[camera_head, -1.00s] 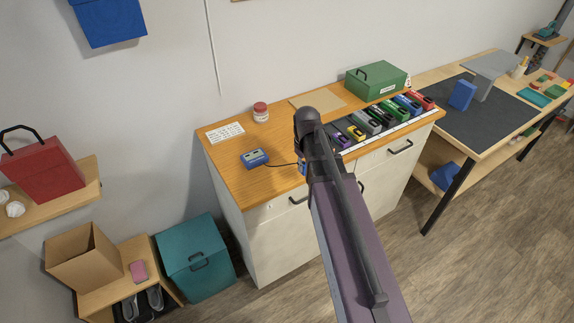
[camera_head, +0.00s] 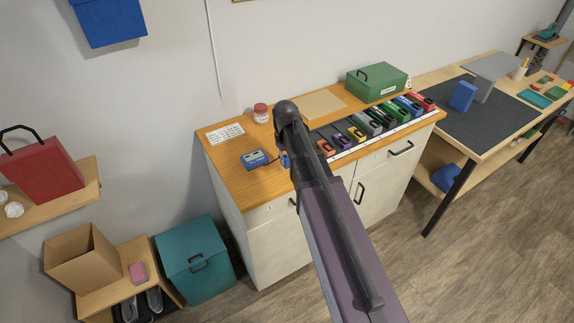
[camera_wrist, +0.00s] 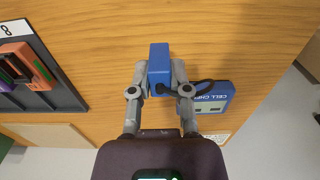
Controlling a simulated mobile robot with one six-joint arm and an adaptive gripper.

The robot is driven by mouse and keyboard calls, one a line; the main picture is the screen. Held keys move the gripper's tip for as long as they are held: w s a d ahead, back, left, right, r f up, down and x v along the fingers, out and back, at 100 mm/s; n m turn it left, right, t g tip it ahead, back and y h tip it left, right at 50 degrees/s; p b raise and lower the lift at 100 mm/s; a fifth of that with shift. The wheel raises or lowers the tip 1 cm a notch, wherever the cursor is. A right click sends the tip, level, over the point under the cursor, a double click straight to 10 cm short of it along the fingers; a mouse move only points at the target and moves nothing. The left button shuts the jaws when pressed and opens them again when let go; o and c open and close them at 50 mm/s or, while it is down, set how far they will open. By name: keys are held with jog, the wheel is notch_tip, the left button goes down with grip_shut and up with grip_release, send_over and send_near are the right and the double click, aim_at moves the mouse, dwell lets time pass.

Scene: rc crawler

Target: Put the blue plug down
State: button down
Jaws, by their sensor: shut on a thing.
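The blue plug (camera_wrist: 159,63) is between the two fingers of my gripper (camera_wrist: 160,76) in the wrist view, and the gripper is shut on it. A black lead runs from the plug to a blue box with a light label, the cell checker (camera_wrist: 213,98), just to its right in that view. In the head view the cell checker (camera_head: 254,159) lies on the wooden cabinet top (camera_head: 225,170). A small bit of the blue plug (camera_head: 284,160) shows beside my arm, which hides most of my gripper. I cannot tell whether the plug touches the top.
A rack of several coloured packs (camera_head: 372,121) stands to the right on the cabinet top. A red-lidded jar (camera_head: 261,113), a white card (camera_head: 225,133) and a green case (camera_head: 377,81) are there too. Bare wood lies around the plug in the wrist view.

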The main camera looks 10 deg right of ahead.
aim_at(284, 156)
jog(key=shift+w+a+f+b, duration=0.25)
jog(key=shift+f+b, duration=0.05)
jog(key=shift+f, duration=0.05)
jog(key=shift+f+b, duration=1.45)
jog(key=shift+b, duration=0.05)
jog(key=shift+f, duration=0.15)
jog(key=c, duration=0.6)
grip_release()
notch_tip(284, 156, up, 12)
jog(key=p, duration=1.2)
jog(key=shift+r, duration=0.2)
